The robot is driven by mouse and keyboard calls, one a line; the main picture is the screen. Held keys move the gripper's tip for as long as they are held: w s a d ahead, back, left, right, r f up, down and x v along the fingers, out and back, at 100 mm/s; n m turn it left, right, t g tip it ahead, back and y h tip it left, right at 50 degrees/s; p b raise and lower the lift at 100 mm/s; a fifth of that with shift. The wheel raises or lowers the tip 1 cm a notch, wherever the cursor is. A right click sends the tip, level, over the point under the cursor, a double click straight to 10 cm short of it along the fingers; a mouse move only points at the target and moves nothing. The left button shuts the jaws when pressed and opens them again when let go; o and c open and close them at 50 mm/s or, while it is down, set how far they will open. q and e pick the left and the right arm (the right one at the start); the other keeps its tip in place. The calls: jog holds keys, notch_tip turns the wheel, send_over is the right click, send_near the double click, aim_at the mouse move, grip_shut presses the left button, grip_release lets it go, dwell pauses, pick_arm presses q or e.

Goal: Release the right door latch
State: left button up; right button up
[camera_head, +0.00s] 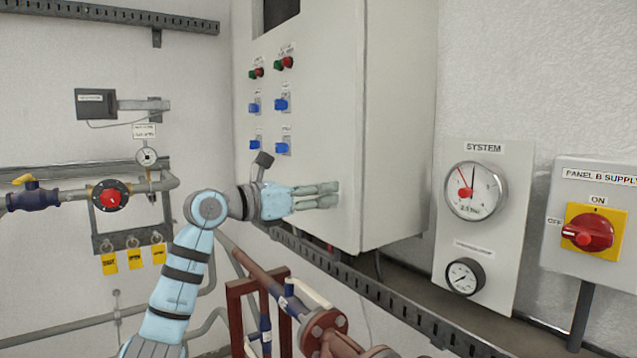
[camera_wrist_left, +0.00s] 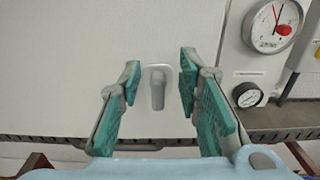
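The door latch (camera_wrist_left: 157,92) is a small grey handle on a pale rounded plate, hanging straight down on the cabinet door (camera_wrist_left: 60,65). In the head view the latch does not show; my left gripper and the door's lower right part overlap there. My left gripper (camera_head: 328,195) reaches in from the left to the lower right of the door (camera_head: 320,115). In the left wrist view its teal-padded fingers (camera_wrist_left: 160,84) are spread apart, one on each side of the latch, with gaps between. They are not closed on it. My right gripper is in neither view.
Buttons and blue switches (camera_head: 281,104) sit on the door's upper left. A slotted cable tray (camera_head: 370,290) runs below the cabinet. Red-brown pipework (camera_head: 325,330) stands below the gripper. A gauge panel (camera_head: 473,215) and a red rotary switch (camera_head: 590,231) are at right.

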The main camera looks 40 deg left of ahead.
pick_arm(q)
jog(key=shift+w+a+f, duration=0.1)
jog(key=shift+a+f, duration=0.05)
jog(key=shift+c, duration=0.5)
grip_shut()
jog(key=shift+m, duration=0.3)
jog(key=m+p, duration=0.1)
jog(key=m, duration=0.4)
jog(key=d+f+m+p, duration=0.1)
jog(key=m, duration=0.5)
jog(key=m+p, duration=0.1)
jog(key=m, duration=0.5)
jog(key=shift+s+d+f, duration=0.3)
jog(key=shift+d+f, duration=0.05)
jog(key=shift+d, duration=0.05)
jog(key=shift+m, duration=0.3)
jog(key=shift+o, duration=0.5)
grip_release()
